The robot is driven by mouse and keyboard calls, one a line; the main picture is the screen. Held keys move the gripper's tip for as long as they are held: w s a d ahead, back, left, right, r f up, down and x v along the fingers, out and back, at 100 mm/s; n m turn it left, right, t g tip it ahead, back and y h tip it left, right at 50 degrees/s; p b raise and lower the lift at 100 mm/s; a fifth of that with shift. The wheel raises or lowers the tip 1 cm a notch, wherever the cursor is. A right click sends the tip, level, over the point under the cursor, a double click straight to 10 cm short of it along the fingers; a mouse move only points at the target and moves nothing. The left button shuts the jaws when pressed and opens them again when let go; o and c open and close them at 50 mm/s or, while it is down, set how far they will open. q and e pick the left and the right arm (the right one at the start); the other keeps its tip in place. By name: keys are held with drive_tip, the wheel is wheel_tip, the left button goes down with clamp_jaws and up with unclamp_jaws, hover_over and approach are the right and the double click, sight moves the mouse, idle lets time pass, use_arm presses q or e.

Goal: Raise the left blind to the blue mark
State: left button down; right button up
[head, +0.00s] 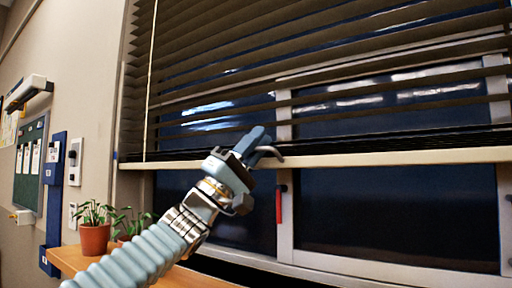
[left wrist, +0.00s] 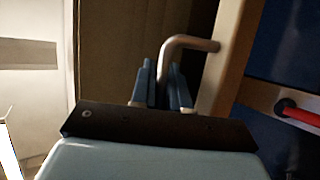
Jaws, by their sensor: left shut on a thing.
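A dark slatted blind (head: 330,75) hangs over the window, with a pale bottom rail (head: 400,157) running across the picture. My left gripper (head: 260,142) is at the rail, shut on a bent metal handle (head: 273,152) that sticks out from it. In the left wrist view the handle (left wrist: 190,42) runs from between the fingers (left wrist: 166,88) to the tan rail (left wrist: 226,50). A small blue mark (head: 115,155) shows on the window's left side, close to the height of the rail's left end. My right gripper is not in view.
A wooden ledge (head: 70,261) at lower left holds potted plants (head: 95,238), close to my left arm. A red window handle (head: 279,204) is below the rail. Switches (head: 74,160) and a green board (head: 30,165) are on the left wall.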

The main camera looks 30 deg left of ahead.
use_arm(q)
wheel_tip(320, 180, up, 3)
drive_tip(key=shift+f+p, duration=0.1)
drive_tip(key=shift+p, duration=0.3)
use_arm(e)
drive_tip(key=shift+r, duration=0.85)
use_arm(q)
drive_tip(key=c, duration=1.2)
unclamp_jaws()
drive_tip(key=b+v, duration=0.4)
drive_tip(key=v, duration=0.9)
drive_tip(key=shift+s+a+f+b, duration=0.15)
drive_tip(key=shift+s+f+b, duration=0.05)
drive_tip(key=shift+f+b, duration=0.15)
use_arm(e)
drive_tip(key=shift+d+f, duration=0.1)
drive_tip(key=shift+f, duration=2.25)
